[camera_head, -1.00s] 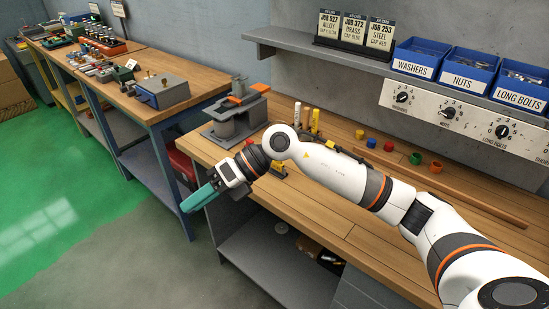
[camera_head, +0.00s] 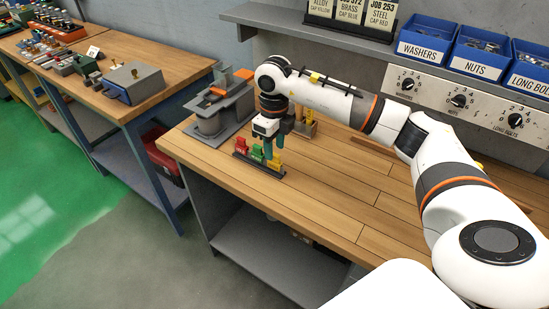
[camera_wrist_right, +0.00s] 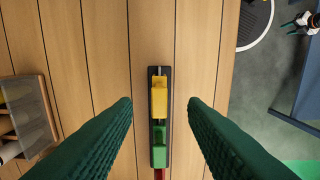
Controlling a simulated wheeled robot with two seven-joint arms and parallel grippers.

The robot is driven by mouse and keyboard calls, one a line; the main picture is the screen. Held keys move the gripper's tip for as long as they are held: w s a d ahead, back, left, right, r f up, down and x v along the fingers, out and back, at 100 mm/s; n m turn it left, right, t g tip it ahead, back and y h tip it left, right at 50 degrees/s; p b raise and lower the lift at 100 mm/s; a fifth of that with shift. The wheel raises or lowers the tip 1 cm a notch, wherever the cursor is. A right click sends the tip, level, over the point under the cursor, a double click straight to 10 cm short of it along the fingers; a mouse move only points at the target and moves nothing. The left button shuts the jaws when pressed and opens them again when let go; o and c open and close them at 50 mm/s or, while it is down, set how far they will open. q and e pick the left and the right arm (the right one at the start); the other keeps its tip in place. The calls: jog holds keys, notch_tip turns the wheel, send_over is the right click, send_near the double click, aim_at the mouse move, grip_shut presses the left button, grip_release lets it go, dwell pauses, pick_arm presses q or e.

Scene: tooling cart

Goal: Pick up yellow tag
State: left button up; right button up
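The yellow tag (camera_head: 275,161) stands at the right end of a dark rack (camera_head: 244,157) near the front of the wooden bench. Green (camera_head: 257,152) and red (camera_head: 242,145) tags stand beside it in the same rack. My right gripper (camera_head: 273,148) points down just over the rack. In the right wrist view, the yellow tag (camera_wrist_right: 159,98) lies midway between the two open green fingers, with a gap on each side. The green tag (camera_wrist_right: 159,146) is lower, and the red tag (camera_wrist_right: 159,174) is partly cut off. The left gripper is out of view.
A grey fixture with orange parts (camera_head: 222,110) stands behind and left of the rack. A wooden holder (camera_head: 306,126) is close behind the gripper. Blue bins (camera_head: 426,44) sit on the shelf. The front bench top (camera_head: 320,195) is clear.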

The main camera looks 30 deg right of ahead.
aim_at(276, 155)
notch_tip(276, 155, down, 4)
jog(key=shift+s+d+f+p, duration=0.1)
jog(key=shift+s+p, duration=0.05)
jog(key=shift+p, duration=0.8)
jog(key=shift+f, duration=0.55)
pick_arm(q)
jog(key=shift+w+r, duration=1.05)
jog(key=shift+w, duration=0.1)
pick_arm(e)
grip_shut()
